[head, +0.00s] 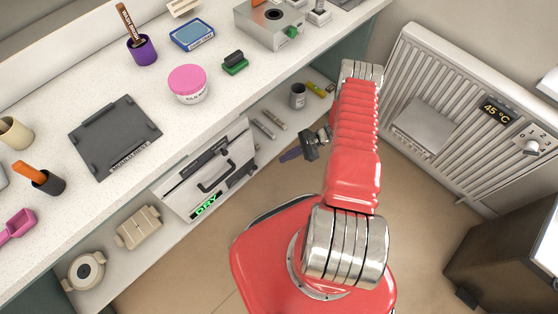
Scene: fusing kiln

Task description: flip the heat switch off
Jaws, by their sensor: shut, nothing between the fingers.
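A white ribbed panel (418,68) stands against the wall on the right. It carries a black display (497,111) reading 45 °C. To the right of the display is a small switch plate with a round silver control (532,147), which looks like the heat switch; its setting is too small to read. My gripper (288,155) is beside my red arm, over the floor in front of the bench. It is shut and empty, well to the left of the panel, and touches nothing that I can see.
A white oven-like box (211,170) with a black handle and a green DRY display sits under the speckled bench (60,110). A dark cabinet (497,245) stands at lower right. A grey shelf (425,127) projects from the panel. Brown floor between is clear.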

